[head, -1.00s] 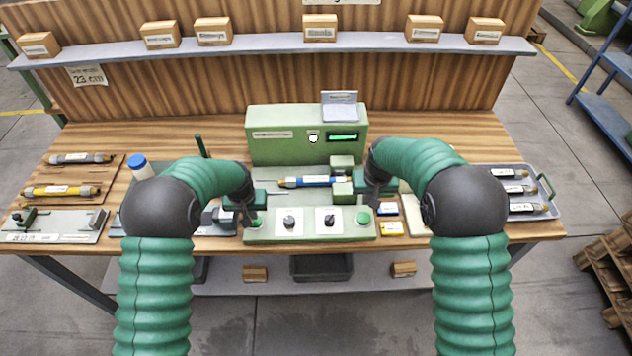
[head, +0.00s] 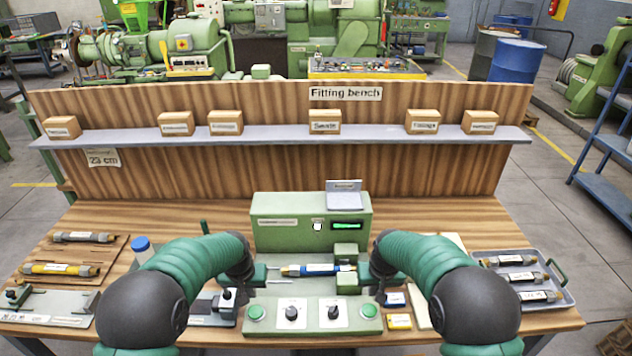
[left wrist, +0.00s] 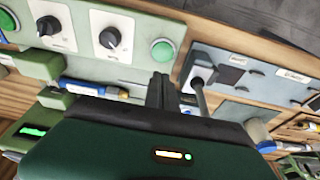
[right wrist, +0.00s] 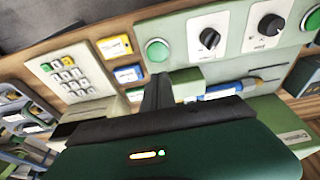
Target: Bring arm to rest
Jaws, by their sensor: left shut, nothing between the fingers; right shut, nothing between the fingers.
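My left gripper (head: 240,298) hangs over the bench at the left side of the green test machine (head: 312,227), above the grey block fixture. In the left wrist view its dark fingers (left wrist: 160,90) are together with nothing between them, near a green button (left wrist: 163,50). My right gripper (head: 380,296) is at the machine's right side. In the right wrist view its fingers (right wrist: 158,90) are together and empty, near the other green button (right wrist: 157,50). A blue cartridge (head: 318,270) lies across the machine between both grippers, apart from them.
A wooden board (head: 60,252) with two cartridges lies at left. A grey tray (head: 552,294) with several dark cartridges stands at right. A blue-capped bottle (head: 141,248) stands beside my left arm. A shelf (head: 280,136) with small boxes runs behind the bench.

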